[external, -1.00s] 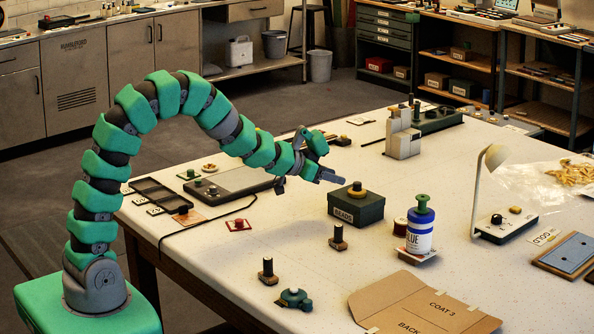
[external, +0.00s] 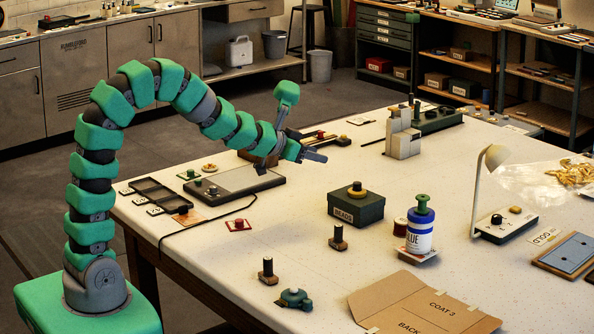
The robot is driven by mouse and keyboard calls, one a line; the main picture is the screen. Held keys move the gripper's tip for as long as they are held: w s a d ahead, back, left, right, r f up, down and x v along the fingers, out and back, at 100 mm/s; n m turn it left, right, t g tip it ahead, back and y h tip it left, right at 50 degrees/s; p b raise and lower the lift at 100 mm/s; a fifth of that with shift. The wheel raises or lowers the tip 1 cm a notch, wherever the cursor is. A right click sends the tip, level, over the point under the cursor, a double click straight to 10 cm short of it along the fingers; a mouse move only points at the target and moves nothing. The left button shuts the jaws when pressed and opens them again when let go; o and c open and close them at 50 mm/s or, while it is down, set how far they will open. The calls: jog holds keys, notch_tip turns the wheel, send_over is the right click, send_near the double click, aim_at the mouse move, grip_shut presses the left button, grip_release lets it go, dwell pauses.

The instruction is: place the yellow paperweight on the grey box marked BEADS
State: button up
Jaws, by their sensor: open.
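The grey box marked BEADS (external: 345,208) stands on the white table (external: 290,250), its label facing the front. The yellow paperweight (external: 357,190), round with a dark top knob, sits on the lid of this box. My gripper (external: 318,157) is open and empty. It is in the air behind and to the left of the box, apart from the paperweight.
A blue and white glue bottle (external: 420,232) stands right of the box. A grey block stack (external: 402,142) is behind, and a white lamp (external: 490,165) is at the right. A flat dark-framed panel (external: 235,182) lies left. Cardboard pieces (external: 425,305) lie in front.

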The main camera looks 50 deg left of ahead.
jog(key=s+a+r+n+t+y, duration=0.1)
jog(key=s+a+r+y, duration=0.15)
jog(key=r, duration=0.95)
jog(key=s+a+r+n+t+y, duration=0.1)
jog(key=s+a+r, duration=0.15)
jog(key=r, duration=0.85)
jog(key=s+r+n, duration=0.1)
jog(key=s+r, duration=1.4)
jog(key=r, duration=0.2)
jog(key=shift+a+r+h, duration=0.2)
jog(key=shift+h, duration=0.15)
